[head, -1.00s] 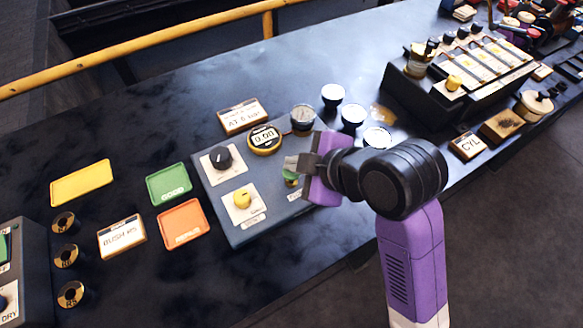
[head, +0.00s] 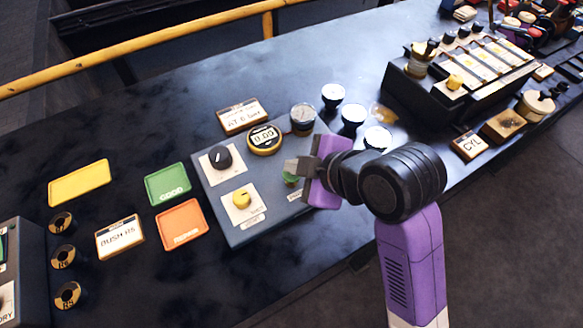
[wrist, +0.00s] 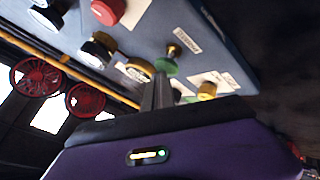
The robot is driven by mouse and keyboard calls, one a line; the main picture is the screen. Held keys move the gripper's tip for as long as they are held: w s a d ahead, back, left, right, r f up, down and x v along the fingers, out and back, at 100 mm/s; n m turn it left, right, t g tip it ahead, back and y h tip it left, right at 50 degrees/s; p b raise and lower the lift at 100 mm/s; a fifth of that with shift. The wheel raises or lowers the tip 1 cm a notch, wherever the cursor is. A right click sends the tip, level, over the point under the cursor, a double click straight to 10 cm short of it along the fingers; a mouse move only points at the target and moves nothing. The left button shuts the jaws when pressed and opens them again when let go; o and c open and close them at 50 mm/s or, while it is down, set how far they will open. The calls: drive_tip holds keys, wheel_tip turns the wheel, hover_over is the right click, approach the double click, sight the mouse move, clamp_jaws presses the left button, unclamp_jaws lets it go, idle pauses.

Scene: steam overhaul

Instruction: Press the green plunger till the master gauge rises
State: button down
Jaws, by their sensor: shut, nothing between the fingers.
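The green plunger (head: 291,179) stands on the grey-blue panel, mostly hidden behind my gripper in the head view. In the wrist view the green plunger (wrist: 168,67) shows its green disc and a brass part, just beyond my fingertips. My gripper (head: 291,166) is shut and empty, its fingers over or right beside the plunger; I cannot tell if they touch it. The shut fingers also show in the wrist view (wrist: 159,92). A round yellow-rimmed digital gauge (head: 264,139) sits at the panel's back edge; its small digits look close to zero but are hard to read.
A black knob (head: 220,158) and a yellow knob (head: 242,199) stand on the panel left of my gripper. A dark round gauge (head: 303,118) stands behind it. Green (head: 167,184) and orange (head: 183,224) trays lie to the left.

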drive_tip(key=shift+f+b, duration=0.45)
drive_tip(key=shift+f, duration=0.35)
idle(0.4)
drive_tip(key=shift+r, duration=0.15)
drive_tip(key=shift+r+p, duration=1.6)
drive_tip(key=shift+r, duration=0.05)
wheel_tip(320, 180, up, 5)
drive_tip(key=p, duration=0.4)
idle(0.4)
